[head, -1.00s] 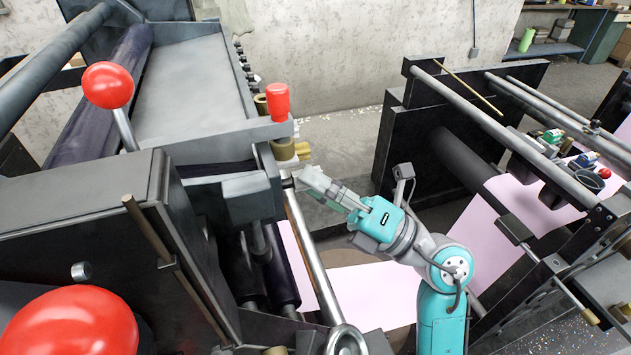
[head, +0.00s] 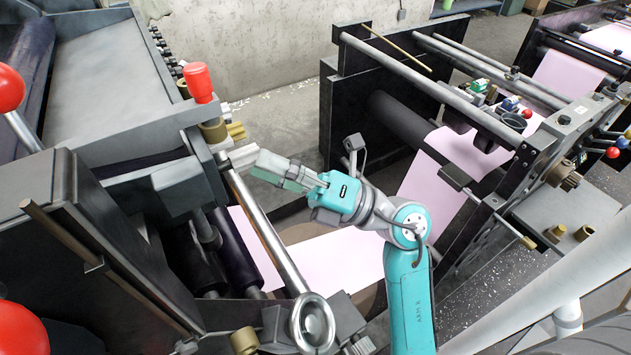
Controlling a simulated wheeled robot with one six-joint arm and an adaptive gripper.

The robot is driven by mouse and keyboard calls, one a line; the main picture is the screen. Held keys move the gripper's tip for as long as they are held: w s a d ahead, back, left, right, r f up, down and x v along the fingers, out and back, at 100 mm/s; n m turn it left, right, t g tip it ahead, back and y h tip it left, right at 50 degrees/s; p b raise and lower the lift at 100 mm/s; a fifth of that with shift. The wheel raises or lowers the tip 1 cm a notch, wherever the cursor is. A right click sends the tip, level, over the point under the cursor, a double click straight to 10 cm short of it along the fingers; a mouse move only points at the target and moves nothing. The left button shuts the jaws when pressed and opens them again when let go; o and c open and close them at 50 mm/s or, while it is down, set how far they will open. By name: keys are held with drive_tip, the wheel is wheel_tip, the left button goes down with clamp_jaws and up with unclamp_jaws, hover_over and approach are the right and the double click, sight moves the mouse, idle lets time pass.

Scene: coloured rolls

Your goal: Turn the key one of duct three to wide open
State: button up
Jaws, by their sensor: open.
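A row of small dark keys (head: 165,48) runs along the edge of a grey ink duct (head: 100,62) at the upper left. They are too small to tell which is key one or how far each is turned, and no duct number is readable. My gripper (head: 246,164) is open and empty. It points left, close to the brass fitting (head: 214,131) below a red knob (head: 198,82) at the duct's near end. I cannot tell whether its fingertips touch the machine. The keys lie beyond it, farther back.
A steel bar (head: 268,238) with a ring end (head: 312,322) slants below my gripper. Pink paper (head: 345,265) runs under my arm. Red ball levers (head: 8,88) stand at the left. A black press frame (head: 345,120) stands to the right. Some floor shows by the wall.

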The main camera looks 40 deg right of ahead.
drive_tip(key=v, duration=0.9)
drive_tip(key=shift+s+d, duration=0.15)
drive_tip(key=shift+s, duration=0.05)
drive_tip(key=shift+f, duration=0.15)
drive_tip(key=shift+w, duration=0.1)
